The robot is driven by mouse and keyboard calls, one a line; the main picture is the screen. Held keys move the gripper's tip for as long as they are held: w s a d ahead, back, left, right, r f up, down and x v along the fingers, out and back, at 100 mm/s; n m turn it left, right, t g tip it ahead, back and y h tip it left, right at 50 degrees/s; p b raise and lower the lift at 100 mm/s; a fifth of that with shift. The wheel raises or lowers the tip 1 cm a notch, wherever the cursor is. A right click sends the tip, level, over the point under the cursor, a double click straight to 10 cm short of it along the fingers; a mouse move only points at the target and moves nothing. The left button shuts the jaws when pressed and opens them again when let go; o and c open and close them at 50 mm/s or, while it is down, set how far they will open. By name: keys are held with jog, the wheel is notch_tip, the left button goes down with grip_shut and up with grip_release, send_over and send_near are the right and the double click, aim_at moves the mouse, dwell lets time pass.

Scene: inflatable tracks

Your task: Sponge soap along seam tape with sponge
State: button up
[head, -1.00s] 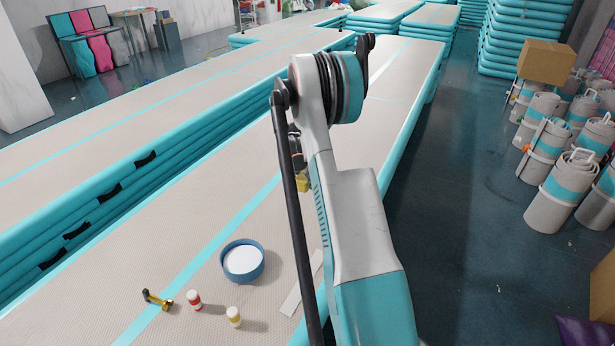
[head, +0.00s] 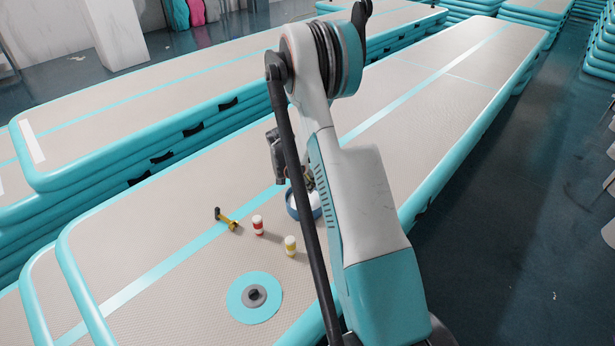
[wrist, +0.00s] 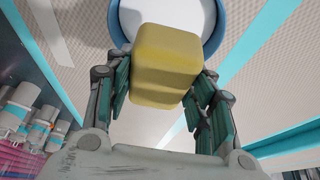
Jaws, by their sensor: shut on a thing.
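My gripper (wrist: 165,82) is shut on a yellow sponge (wrist: 167,55), with a finger on each side of it. In the wrist view the sponge overlaps the blue-rimmed bowl (wrist: 221,25) with white contents; whether they touch is unclear. In the head view my arm partly hides the bowl (head: 291,208) and most of the gripper (head: 308,180). A pale strip (wrist: 47,28), perhaps the seam tape, lies on the mat to the left of the bowl in the wrist view. My arm hides that part in the head view.
On the inflatable track (head: 190,290) stand a red-and-white jar (head: 258,226), a yellow-and-white jar (head: 290,246) and a brass-coloured tool (head: 228,220). A round teal patch with a valve (head: 254,296) lies nearer. Dark floor (head: 490,230) is open at right.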

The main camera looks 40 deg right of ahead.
jog(key=shift+f+b, duration=1.45)
jog(key=shift+f, duration=1.5)
jog(key=shift+f, duration=0.5)
jog(key=shift+r+p, duration=1.65)
jog(key=shift+r, duration=1.85)
